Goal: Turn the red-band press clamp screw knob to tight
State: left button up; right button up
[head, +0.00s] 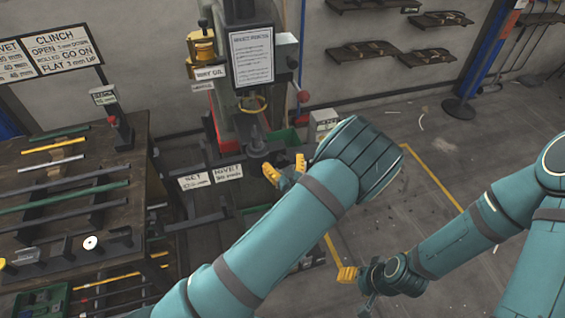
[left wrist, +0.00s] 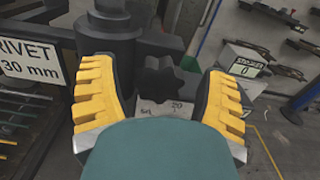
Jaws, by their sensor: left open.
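In the head view my left gripper (head: 286,170) is at the front of the press (head: 245,105), and the knob is hidden there. No red band can be made out on the part by the knob. My right gripper (head: 358,277) is low over the floor, away from the press; its opening is unclear.
A workbench (head: 120,165) with rods and bars stands at the left. A "RIVET" sign (left wrist: 28,60) is left of the knob in the left wrist view. A small labelled box (head: 323,122) stands right of the press. The floor at the right is mostly open.

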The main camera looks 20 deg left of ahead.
pick_arm(q)
jog(key=shift+w+a, duration=0.15)
jog(key=c, duration=1.2)
